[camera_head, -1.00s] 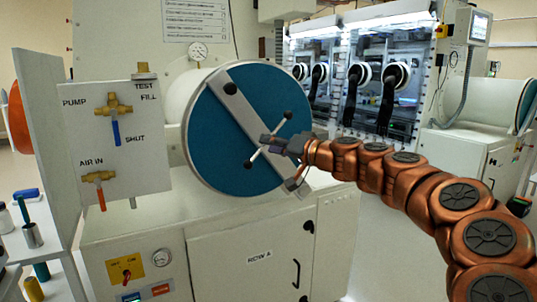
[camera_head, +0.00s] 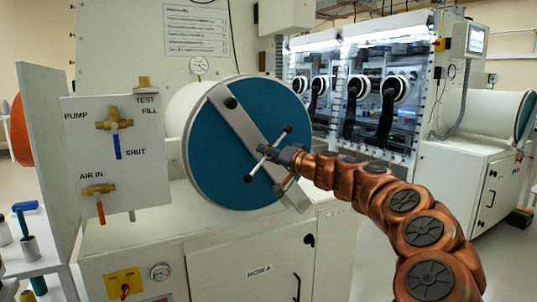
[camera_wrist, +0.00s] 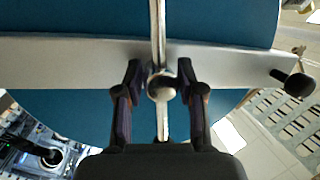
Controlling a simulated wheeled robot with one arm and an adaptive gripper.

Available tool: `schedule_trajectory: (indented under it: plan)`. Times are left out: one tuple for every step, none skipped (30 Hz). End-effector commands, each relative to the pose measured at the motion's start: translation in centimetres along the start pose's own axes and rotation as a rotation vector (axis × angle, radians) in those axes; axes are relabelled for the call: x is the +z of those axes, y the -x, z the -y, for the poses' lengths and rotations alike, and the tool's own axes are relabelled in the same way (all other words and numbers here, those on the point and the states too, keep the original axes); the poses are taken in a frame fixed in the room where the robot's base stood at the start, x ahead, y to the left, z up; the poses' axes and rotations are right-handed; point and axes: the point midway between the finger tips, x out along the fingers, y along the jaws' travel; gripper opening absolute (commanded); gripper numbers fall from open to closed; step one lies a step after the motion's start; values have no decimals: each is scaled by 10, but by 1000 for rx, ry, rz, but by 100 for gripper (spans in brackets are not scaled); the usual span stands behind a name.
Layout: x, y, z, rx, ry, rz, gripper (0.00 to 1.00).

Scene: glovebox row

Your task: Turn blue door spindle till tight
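The blue door (camera_head: 215,160) is a round disc with a pale bar (camera_head: 240,120) slanting across it. The spindle (camera_head: 267,152) is at the bar's middle, with thin metal handle arms ending in dark knobs at upper right and lower left. My gripper (camera_head: 280,156) is at the spindle hub from the right. A handle arm of the spindle runs vertically through the gap. The hub's rear is hidden.
A valve panel (camera_head: 138,180) with brass valves stands left of the door. A cabinet (camera_head: 240,255) is below. Lit gloveboxes (camera_head: 340,90) with black gloves stand behind at right. Open floor shows at lower right.

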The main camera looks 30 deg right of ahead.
Motion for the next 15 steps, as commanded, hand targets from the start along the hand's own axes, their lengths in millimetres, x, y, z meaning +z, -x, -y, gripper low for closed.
schedule_trajectory:
  plan:
    - [0, -1, 0, 0, 0, 0, 38]
    - [0, -1, 0, 0, 0, 0, 38]
    - [0, -1, 0, 0, 0, 0, 38]
    - [0, -1, 0, 0, 0, 0, 38]
    - [0, 0, 0, 0, 0, 0, 38]
    - [0, 0, 0, 0, 0, 0, 38]
    - [0, 0, 0, 0, 0, 0, 38]
    - [0, 0, 0, 0, 0, 0, 35]
    - [0, 0, 0, 0, 0, 0, 31]
    - [0, 0, 0, 0, 0, 0, 28]
    - [0, 0, 0, 0, 0, 0, 25]
    - [0, 0, 0, 0, 1, 0, 21]
    - [0, 0, 0, 0, 1, 0, 18]
    - [0, 0, 0, 0, 1, 0, 14]
    - [0, 0, 0, 0, 1, 0, 10]
